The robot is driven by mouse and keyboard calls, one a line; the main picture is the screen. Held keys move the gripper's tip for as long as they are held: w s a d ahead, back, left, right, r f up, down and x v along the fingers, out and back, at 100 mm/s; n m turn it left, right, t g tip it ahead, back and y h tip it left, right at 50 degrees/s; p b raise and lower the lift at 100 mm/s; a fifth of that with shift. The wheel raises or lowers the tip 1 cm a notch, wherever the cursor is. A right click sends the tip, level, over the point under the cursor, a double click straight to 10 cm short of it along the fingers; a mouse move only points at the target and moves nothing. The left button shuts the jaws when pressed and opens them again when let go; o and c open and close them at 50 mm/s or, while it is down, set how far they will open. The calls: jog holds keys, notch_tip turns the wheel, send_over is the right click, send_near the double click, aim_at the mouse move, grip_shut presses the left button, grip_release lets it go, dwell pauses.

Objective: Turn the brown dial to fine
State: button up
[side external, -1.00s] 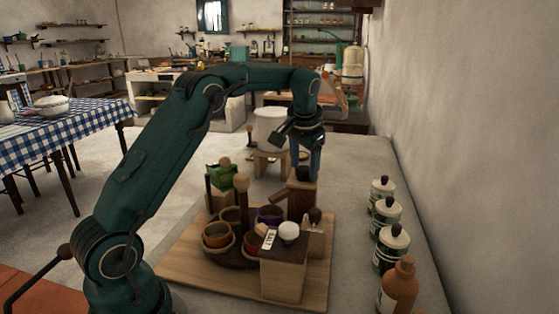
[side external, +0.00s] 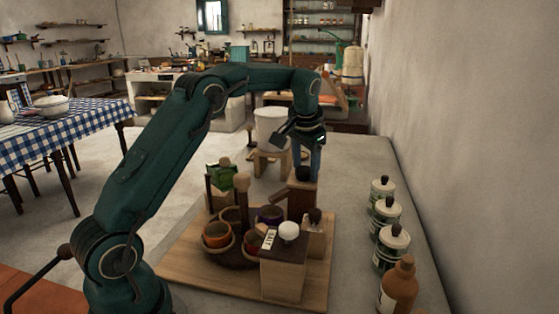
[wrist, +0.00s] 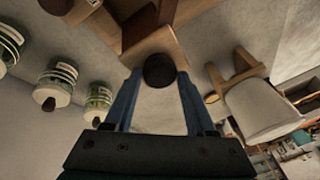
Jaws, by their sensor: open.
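A dark brown, round dial (side external: 303,174) sits on top of a wooden block (side external: 301,200) at the back of the wooden board. In the wrist view the dial (wrist: 159,71) shows between the tips of my two blue fingers. My gripper (side external: 306,165) points down over the block, with its fingers (wrist: 160,84) apart on either side of the dial. I cannot tell whether they touch it. No fine marking or pointer is readable in either view.
On the board (side external: 190,264) stand several small pots, a wooden post (side external: 242,200) and a dark-topped box with a white knob (side external: 289,231). Lidded jars (side external: 390,248) and a brown bottle (side external: 400,290) line the right side. A white pot (side external: 270,126) stands behind.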

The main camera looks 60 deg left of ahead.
aim_at(315, 211)
jog(key=shift+w+d+r+n+t, duration=0.2)
jog(key=shift+w+r+n, duration=0.1)
jog(key=shift+r, duration=0.15)
jog(key=shift+w+d+r+n+t, duration=0.1)
jog(key=shift+w+r+n+t, duration=0.15)
jog(key=shift+r, duration=0.2)
jog(key=s+d+n+g+h, duration=0.1)
jog(key=s+d+n, duration=0.1)
jog(key=d+n, duration=0.1)
jog(key=s+d+n+g+h, duration=0.1)
jog(key=s+d+n, duration=0.1)
jog(key=n, duration=0.3)
jog(key=s+d+n+g+h, duration=0.1)
jog(key=s+d+n, duration=0.1)
jog(key=d+n, duration=0.2)
jog(key=shift+d+n+g, duration=0.25)
jog(key=shift+d, duration=0.1)
jog(key=shift+s+d+f, duration=0.1)
jog(key=shift+s, duration=0.05)
jog(key=shift+f, duration=2.45)
grip_shut()
